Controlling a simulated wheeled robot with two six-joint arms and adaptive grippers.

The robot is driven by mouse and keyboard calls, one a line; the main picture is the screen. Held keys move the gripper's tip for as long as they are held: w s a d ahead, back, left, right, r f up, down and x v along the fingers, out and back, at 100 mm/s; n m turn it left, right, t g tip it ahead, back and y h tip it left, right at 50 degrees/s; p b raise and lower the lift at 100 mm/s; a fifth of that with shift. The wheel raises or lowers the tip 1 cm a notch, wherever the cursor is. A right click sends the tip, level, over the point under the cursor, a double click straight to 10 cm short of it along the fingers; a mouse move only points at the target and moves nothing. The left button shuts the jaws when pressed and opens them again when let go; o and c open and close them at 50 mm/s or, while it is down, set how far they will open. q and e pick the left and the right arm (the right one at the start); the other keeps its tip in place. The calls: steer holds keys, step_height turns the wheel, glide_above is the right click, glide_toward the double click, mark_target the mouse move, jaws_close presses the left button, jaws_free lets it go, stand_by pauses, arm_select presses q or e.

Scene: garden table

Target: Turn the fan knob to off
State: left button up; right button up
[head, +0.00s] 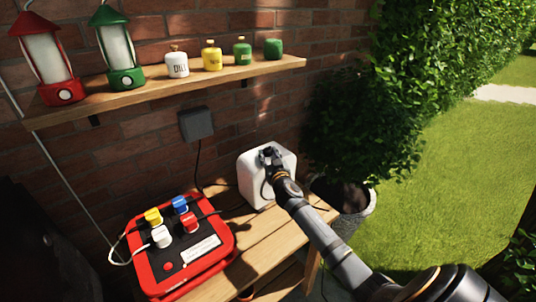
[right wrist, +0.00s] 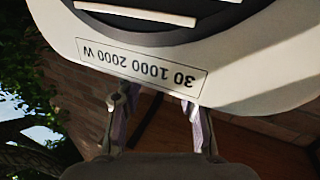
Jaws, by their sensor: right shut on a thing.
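The fan (head: 256,192) is a white rounded box at the right end of the wooden table. In the right wrist view its white front (right wrist: 245,75) fills the top, with an upside-down label (right wrist: 140,66) reading "30 1000 2000 W". My right gripper (head: 268,157) is at the fan's front, near its top. In the right wrist view the fingers of this gripper (right wrist: 157,98) reach the fan's face by the label. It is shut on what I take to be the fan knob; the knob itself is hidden. My left gripper is not in view.
A red power strip (head: 226,236) with several coloured plugs stands on the table (head: 262,238) left of the fan. A shelf (head: 150,85) above holds two lanterns and several small canisters. A grey socket box (head: 196,124) is on the brick wall. A potted bush (head: 350,215) stands close at right.

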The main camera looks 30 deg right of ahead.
steer(key=n+y+p, duration=0.1)
steer(key=p, duration=0.2)
steer(key=r+n+y+p, duration=0.1)
steer(key=y+p, duration=0.1)
steer(key=p, duration=0.1)
steer(key=d+r+n+y+p, duration=0.1)
steer(key=y+p, duration=0.1)
steer(key=p, duration=0.1)
steer(key=shift+s+t, duration=0.15)
steer(key=shift+t, duration=0.25)
steer(key=shift+w+d+f+n+y+p, duration=0.1)
steer(key=shift+f+n+y+p, duration=0.2)
steer(key=shift+n+y+p, duration=0.25)
steer(key=shift+w+d+f+n+y+p, duration=0.1)
steer(key=shift+f+n+y+p, duration=0.2)
steer(key=shift+n+y+p, duration=0.25)
steer(key=shift+f+n+y+b, duration=0.3)
steer(key=shift+f+y, duration=0.05)
steer(key=shift+y, duration=0.45)
steer(key=n+y+b, duration=0.1)
steer(key=b, duration=0.1)
steer(key=n+g+y+b, duration=0.1)
steer(key=y+b, duration=0.1)
steer(key=n+y+b, duration=0.1)
steer(key=b, duration=0.1)
steer(key=shift+d+f+g+y, duration=0.3)
steer(key=shift+y, duration=0.1)
steer(key=shift+r+n+g+y+b, duration=0.25)
steer(key=shift+n+g+y+b, duration=0.2)
steer(key=shift+b, duration=0.45)
